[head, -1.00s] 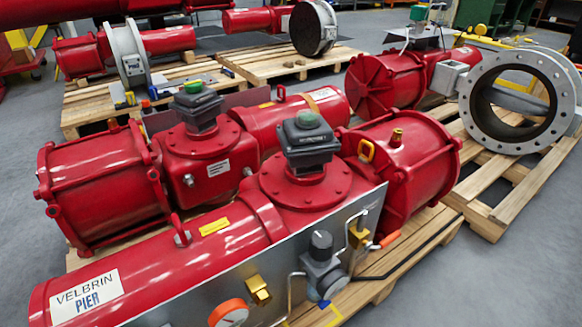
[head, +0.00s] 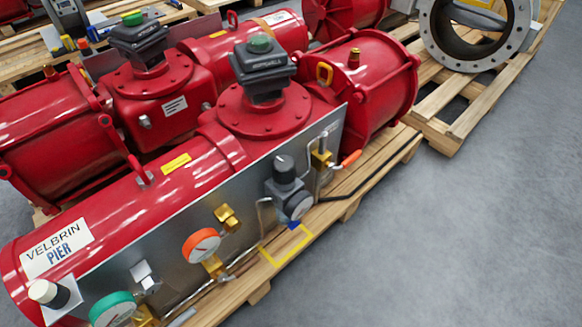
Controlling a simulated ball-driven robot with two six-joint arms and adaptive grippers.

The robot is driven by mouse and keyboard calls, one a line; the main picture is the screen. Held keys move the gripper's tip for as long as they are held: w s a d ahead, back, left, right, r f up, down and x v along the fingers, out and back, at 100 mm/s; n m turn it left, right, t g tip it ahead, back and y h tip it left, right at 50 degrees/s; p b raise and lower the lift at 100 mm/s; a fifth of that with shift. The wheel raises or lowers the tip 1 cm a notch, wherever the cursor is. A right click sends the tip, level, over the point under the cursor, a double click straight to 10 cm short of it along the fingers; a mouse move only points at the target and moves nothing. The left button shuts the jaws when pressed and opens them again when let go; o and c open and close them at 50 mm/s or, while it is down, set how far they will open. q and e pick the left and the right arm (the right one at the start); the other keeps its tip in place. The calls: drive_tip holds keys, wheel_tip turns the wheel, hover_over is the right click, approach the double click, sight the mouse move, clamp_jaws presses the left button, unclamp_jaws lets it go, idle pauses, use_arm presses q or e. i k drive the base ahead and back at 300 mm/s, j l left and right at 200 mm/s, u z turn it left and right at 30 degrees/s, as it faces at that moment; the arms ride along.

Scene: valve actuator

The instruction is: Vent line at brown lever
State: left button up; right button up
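No clearly brown lever shows. A small orange-handled lever (head: 350,158) sticks out to the right from a brass valve (head: 321,160) at the right end of the grey panel (head: 180,222). A narrow grey-tan curved piece (head: 266,214) stands beside the dark-knobbed regulator (head: 285,180); I cannot tell what it is. The panel runs along the front of the near red actuator (head: 120,205). It also carries an orange-ringed gauge (head: 201,246), a green-ringed gauge (head: 112,310) and a brass fitting (head: 228,217). Neither of my grippers is in view.
The actuators rest on a wooden pallet (head: 375,175). A yellow square outline (head: 286,245) lies on it below the regulator. A second pallet (head: 440,110) with a large flanged ring (head: 475,62) stands at the upper right. The grey floor (head: 460,240) at the lower right is clear.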

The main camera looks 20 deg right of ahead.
sight(223, 278)
drive_tip(key=k+l, duration=0.1)
drive_tip(key=l, duration=0.25)
drive_tip(key=k+l+u, duration=0.1)
drive_tip(key=l, duration=0.2)
drive_tip(key=k+l+u, duration=0.1)
drive_tip(key=l, duration=0.25)
drive_tip(key=k+l, duration=0.15)
drive_tip(key=l, duration=0.15)
